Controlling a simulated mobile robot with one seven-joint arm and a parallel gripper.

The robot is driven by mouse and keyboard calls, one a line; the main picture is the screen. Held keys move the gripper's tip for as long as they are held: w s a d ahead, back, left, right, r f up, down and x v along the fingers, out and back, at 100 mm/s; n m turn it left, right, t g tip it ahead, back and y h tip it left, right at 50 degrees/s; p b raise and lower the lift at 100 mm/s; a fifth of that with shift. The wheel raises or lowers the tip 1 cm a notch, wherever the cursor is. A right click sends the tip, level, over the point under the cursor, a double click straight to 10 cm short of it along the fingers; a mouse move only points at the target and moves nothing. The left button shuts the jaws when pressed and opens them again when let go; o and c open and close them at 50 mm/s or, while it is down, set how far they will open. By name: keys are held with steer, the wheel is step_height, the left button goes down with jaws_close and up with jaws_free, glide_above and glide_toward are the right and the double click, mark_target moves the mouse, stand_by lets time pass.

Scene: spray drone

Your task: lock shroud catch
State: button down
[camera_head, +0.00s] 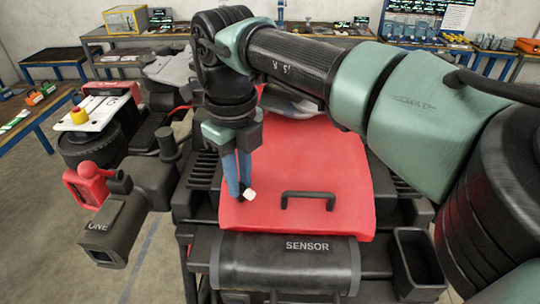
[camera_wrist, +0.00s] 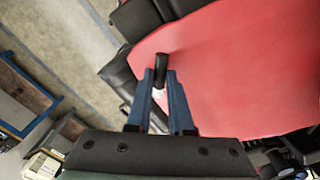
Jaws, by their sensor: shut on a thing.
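The red shroud (camera_head: 318,163) lies over the middle of the drone body and has a black bar handle (camera_head: 308,194) on it. It also fills the right part of the wrist view (camera_wrist: 240,70). My gripper (camera_head: 240,192) points down at the shroud's left front area, left of the handle. Its blue fingers (camera_wrist: 160,88) are shut on the catch, a small piece with a black end (camera_wrist: 161,66) and a pale part (camera_head: 249,195). The fingers hide much of the catch, and I cannot tell whether it is locked.
A black cylinder marked SENSOR (camera_head: 285,264) lies in front of the shroud. An open black bin (camera_head: 417,260) stands at the right front. A grey LINE unit (camera_head: 112,230) and a red part (camera_head: 88,187) stick out at the left. Workbenches line the back.

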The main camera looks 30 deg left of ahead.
steer(key=n, duration=0.4)
steer(key=shift+p, duration=0.4)
steer(key=n, duration=0.3)
steer(key=c, duration=0.7)
jaws_free()
